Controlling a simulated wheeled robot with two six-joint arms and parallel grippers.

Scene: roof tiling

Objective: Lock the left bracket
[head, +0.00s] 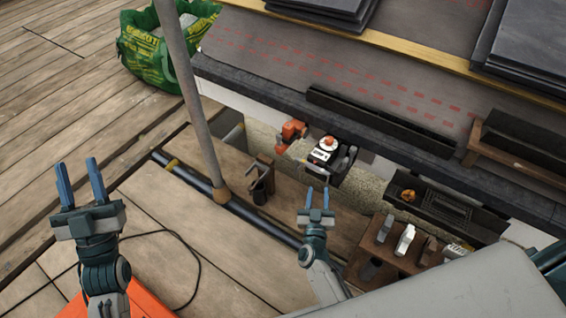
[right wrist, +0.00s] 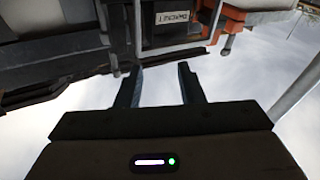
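A black and white unit with an orange-topped round knob (head: 327,145) sits at the roof's lower edge. An orange clamp-like part (head: 291,131) is just left of it. In the right wrist view a label reading "BRACKET" (right wrist: 173,17) shows at the top, beside an orange part (right wrist: 207,22). I cannot tell whether a bracket is locked. My right gripper (head: 318,190) is open and empty, below and apart from the unit; its spread fingers also show in the right wrist view (right wrist: 161,68). My left gripper (head: 77,163) is open and empty, above the deck at far left.
A grey pole (head: 190,90) stands between my arms. A wooden holder (head: 260,179) is beside its foot. A wooden rack (head: 362,265) with several tools stands at lower right. A dark gutter piece (head: 380,122) lies along the roof edge. A green bag (head: 145,50) is at upper left.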

